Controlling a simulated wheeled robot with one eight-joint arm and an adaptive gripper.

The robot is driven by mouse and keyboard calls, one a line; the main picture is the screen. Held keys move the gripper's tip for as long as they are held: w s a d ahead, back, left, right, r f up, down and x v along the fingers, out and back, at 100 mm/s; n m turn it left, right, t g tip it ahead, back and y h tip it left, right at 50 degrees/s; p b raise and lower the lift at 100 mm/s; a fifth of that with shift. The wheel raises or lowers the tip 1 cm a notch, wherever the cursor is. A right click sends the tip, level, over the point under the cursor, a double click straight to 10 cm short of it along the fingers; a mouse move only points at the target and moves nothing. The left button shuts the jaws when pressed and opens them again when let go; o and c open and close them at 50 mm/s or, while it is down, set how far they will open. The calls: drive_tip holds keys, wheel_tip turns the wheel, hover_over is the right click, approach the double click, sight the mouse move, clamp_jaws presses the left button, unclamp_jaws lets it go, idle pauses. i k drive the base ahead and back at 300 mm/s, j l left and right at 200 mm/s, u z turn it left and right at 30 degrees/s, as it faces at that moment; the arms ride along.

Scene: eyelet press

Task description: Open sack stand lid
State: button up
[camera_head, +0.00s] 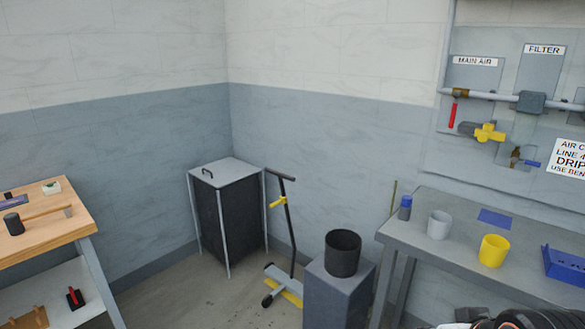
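The sack stand (232,215) stands in the back corner of the room. It is a dark sack inside a frame with thin light legs. Its flat grey lid (232,172) lies shut across the top. A small dark handle (207,172) sits on the left part of the lid. Only a dark part of my arm shows at the bottom right edge, far from the stand. My gripper's fingers do not show.
A hand cart (286,215) with yellow parts stands just right of the stand. A black bin (342,253) sits on a grey pedestal (338,295) nearer to me. A wooden bench (60,233) is at left, a grey table (460,255) at right. Floor (190,295) before the stand is clear.

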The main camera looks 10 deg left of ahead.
sight(218, 174)
drive_tip(key=i+j+u, duration=0.1)
drive_tip(key=i+j, duration=0.8)
drive_tip(key=i+j+u, duration=0.15)
drive_tip(key=i+j, duration=0.25)
drive_tip(key=i+j+u, duration=0.1)
drive_tip(key=i+j, duration=0.3)
drive_tip(key=i, duration=0.15)
drive_tip(key=i+j+u, duration=0.1)
drive_tip(key=i+j, duration=0.2)
drive_tip(key=i, duration=0.2)
drive_tip(key=i+j, duration=0.3)
drive_tip(key=i, duration=0.2)
drive_tip(key=i+j+u, duration=0.15)
drive_tip(key=i+j, duration=0.15)
drive_tip(key=i, duration=0.2)
